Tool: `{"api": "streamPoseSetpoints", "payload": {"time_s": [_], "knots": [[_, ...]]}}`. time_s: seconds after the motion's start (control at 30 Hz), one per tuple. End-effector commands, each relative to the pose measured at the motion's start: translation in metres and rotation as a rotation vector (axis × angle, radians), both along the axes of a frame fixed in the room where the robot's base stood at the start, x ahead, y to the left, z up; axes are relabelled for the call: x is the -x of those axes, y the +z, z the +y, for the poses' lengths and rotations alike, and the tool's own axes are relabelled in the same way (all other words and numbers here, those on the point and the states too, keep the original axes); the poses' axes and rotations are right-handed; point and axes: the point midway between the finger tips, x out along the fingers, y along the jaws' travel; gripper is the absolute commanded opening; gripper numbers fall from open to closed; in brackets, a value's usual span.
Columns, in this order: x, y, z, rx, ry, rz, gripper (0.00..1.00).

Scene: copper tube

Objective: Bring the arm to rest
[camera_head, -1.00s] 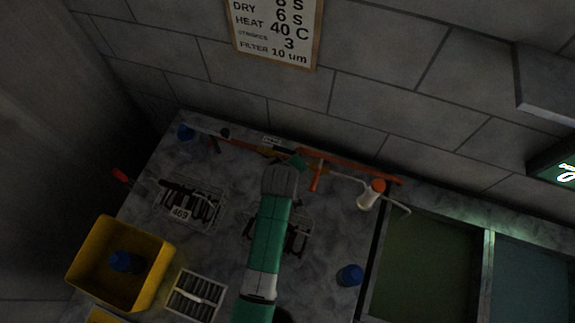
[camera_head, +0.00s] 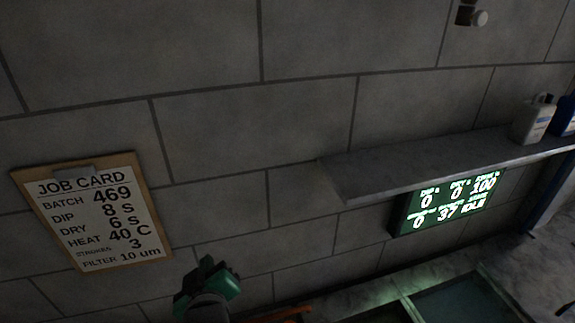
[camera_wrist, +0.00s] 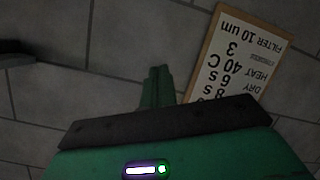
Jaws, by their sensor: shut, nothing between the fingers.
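My gripper (camera_head: 207,272) is at the bottom of the head view, green and dark grey, raised in front of the wall to the lower right of the job card. In the wrist view its green fingers (camera_wrist: 157,78) are together and empty, pointing at the wall. The wrist view shows the job card (camera_wrist: 236,58) upside down to the right of the fingers. Most of my arm is below the head view.
The job card (camera_head: 95,212) hangs on the block wall. A grey shelf (camera_head: 440,165) with a white bottle (camera_head: 533,120) juts out at right, above a lit green display (camera_head: 445,203). Tank openings (camera_head: 460,300) lie at the bottom right.

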Motion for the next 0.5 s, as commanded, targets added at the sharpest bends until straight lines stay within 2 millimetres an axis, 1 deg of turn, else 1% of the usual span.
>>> {"api": "streamPoseSetpoints", "payload": {"time_s": [0.03, 0.07, 0.1, 0.13, 0.17, 0.2, 0.23, 0.27, 0.3, 0.37, 0.4, 0.47, 0.5], "knots": [[0.001, 0.045, -0.017, -0.065, -0.039, -0.082, 0.00], [0.004, 0.071, -0.027, -0.105, -0.061, -0.128, 0.00], [0.009, 0.104, -0.041, -0.159, -0.089, -0.193, 0.00], [0.015, 0.129, -0.051, -0.200, -0.107, -0.242, 0.00], [0.023, 0.154, -0.062, -0.240, -0.124, -0.292, 0.00], [0.035, 0.185, -0.077, -0.294, -0.144, -0.358, 0.00], [0.045, 0.208, -0.087, -0.333, -0.156, -0.410, 0.00], [0.057, 0.231, -0.097, -0.374, -0.167, -0.461, 0.00], [0.075, 0.260, -0.111, -0.426, -0.178, -0.532, 0.00], [0.106, 0.300, -0.132, -0.503, -0.191, -0.637, 0.00], [0.130, 0.326, -0.144, -0.554, -0.193, -0.711, 0.00], [0.169, 0.359, -0.162, -0.625, -0.191, -0.820, 0.00], [0.179, 0.400, -0.165, -0.648, -0.187, -0.845, 0.00]]}}
